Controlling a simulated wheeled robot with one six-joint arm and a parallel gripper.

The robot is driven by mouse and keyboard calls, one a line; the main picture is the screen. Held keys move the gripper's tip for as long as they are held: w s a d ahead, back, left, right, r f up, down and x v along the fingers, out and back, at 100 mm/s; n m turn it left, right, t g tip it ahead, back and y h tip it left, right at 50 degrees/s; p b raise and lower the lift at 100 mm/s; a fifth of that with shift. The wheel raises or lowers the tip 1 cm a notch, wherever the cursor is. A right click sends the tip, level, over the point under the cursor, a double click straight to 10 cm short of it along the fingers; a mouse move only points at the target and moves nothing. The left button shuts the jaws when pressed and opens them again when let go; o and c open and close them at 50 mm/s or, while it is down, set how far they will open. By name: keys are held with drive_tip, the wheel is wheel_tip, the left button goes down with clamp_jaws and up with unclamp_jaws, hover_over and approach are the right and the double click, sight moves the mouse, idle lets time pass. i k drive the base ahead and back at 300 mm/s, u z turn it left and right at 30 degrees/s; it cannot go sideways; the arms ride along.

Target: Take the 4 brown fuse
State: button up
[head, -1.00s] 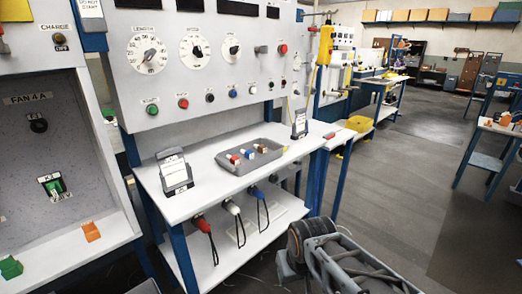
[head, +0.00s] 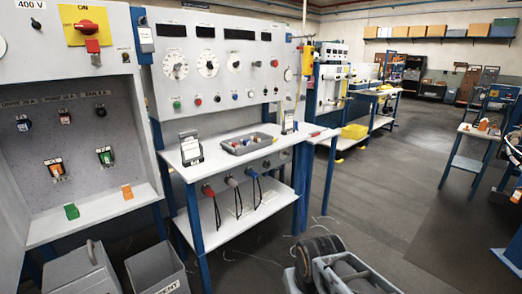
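A grey tray (head: 233,151) sits on the white bench top and holds small red, blue and brown pieces. The brown piece (head: 259,136) is at the tray's right end; it is too small to read any mark on it. In the open cabinet at left, a green block (head: 71,211) and an orange block (head: 127,191) rest on the ledge. Above them are an orange-fronted holder (head: 55,168) and a green-fronted holder (head: 105,157). My gripper's fingers do not show; only dark and grey parts of mine show at the bottom.
Grey bins (head: 158,271) stand on the floor at lower left. The grey floor (head: 390,200) is open to the right, up to a side table (head: 484,132).

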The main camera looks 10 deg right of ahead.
sight(256, 139)
drive_tip(key=z, duration=0.95)
drive_tip(key=i, duration=1.7)
drive_tip(key=u, duration=0.9)
